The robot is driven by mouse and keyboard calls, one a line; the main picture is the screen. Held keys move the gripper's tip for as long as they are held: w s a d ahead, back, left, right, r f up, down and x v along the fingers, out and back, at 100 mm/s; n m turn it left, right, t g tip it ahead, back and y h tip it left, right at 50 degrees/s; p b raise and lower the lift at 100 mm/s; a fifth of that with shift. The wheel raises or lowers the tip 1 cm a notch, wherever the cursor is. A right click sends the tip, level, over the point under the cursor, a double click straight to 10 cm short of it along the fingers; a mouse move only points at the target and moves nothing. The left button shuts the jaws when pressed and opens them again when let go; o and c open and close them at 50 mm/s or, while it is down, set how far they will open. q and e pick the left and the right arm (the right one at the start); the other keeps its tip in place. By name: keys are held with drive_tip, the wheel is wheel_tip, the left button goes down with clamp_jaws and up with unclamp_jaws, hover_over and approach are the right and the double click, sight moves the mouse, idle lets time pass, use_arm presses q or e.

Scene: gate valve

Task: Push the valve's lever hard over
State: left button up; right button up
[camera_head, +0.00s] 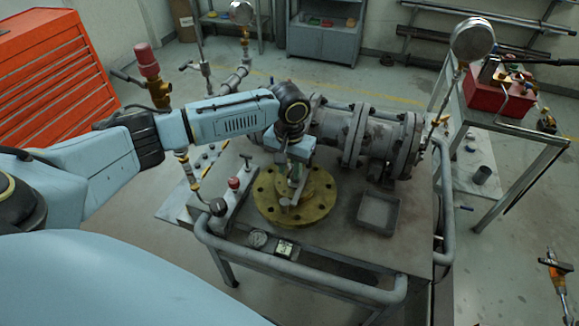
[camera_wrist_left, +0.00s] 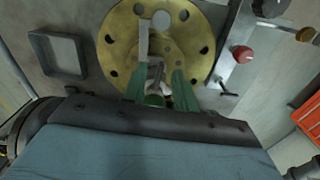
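The valve shows as a round brass flange (camera_head: 322,207) with bolt holes, lying flat on the cart top. Its grey lever (camera_wrist_left: 144,38) is a narrow bar reaching from near the hub towards the disc's rim in the left wrist view. In the head view only part of the lever (camera_head: 290,205) shows below my gripper. My left gripper (camera_head: 294,180) points down over the flange's middle. In the left wrist view its green fingers (camera_wrist_left: 158,85) stand apart, one on each side of a grey piece at the hub. Contact cannot be told. My right gripper is out of view.
A square grey tray (camera_head: 379,212) lies right of the flange. A block with a red knob (camera_head: 234,183) stands left of it. A flanged pipe (camera_head: 365,140) lies behind.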

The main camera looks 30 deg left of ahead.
use_arm(q)
drive_tip(key=shift+c, duration=0.5)
clamp_jaws()
drive_tip(key=shift+s+a+m+p, duration=0.1)
drive_tip(key=shift+m+p, duration=0.2)
drive_tip(key=shift+p, duration=0.25)
drive_tip(key=shift+w+a+m+p, duration=0.15)
drive_tip(key=shift+a+m+p, duration=0.25)
drive_tip(key=shift+m+p, duration=0.75)
drive_tip(key=shift+w+a+m+p, duration=0.1)
drive_tip(key=shift+a+m+p, duration=0.5)
drive_tip(key=shift+m, duration=1)
drive_tip(key=shift+w+a+m+p, duration=0.15)
drive_tip(key=shift+a+m+p, duration=0.05)
drive_tip(key=shift+m+p, duration=1.05)
